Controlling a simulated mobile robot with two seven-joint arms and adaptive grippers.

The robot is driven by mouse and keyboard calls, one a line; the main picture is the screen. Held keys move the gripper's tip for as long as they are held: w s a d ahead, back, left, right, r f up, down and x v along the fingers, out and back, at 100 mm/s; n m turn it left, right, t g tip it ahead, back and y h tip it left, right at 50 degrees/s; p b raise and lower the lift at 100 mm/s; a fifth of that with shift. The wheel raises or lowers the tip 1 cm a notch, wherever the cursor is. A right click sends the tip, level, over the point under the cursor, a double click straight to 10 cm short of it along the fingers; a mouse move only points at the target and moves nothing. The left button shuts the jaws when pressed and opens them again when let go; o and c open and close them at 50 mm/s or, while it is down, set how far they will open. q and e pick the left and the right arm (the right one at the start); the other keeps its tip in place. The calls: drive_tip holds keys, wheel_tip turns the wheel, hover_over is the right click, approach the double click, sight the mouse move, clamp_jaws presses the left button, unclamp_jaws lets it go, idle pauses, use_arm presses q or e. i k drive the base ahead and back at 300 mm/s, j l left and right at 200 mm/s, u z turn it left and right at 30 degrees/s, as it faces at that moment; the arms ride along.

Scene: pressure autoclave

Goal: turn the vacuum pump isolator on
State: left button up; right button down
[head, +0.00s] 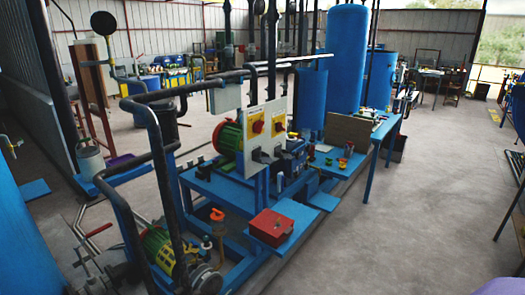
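Two grey-white switch boxes stand side by side on a blue frame in the middle of the head view. The left box (254,149) has a red rotary isolator knob (257,127) on a yellow plate. The right box (276,110) has a similar red knob (279,126) on a yellow plate. I cannot read any labels, so I cannot tell which one is the vacuum pump isolator. The knobs are too small to tell their on or off position. Neither of my grippers is in view.
A green motor (229,138) sits behind the boxes, and a green-yellow pump (157,247) sits low at front. Dark pipes (165,190) rise at the front left. A red box (271,227) lies on a blue plate. Open floor (400,230) lies to the right.

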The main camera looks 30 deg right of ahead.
sight(280, 127)
drive_tip(key=i+l, duration=0.1)
drive_tip(key=l, duration=0.4)
drive_tip(key=l+z, duration=0.1)
drive_tip(key=l, duration=0.4)
drive_tip(key=i+l, duration=0.15)
drive_tip(key=l, duration=0.35)
drive_tip(key=i+l, duration=0.1)
drive_tip(key=l, duration=0.35)
drive_tip(key=i+l+z, duration=0.1)
drive_tip(key=l, duration=0.4)
drive_tip(key=i+l, duration=0.1)
drive_tip(key=l, duration=0.4)
drive_tip(key=i+l, duration=0.15)
drive_tip(key=l, duration=0.3)
drive_tip(key=k+z, duration=0.05)
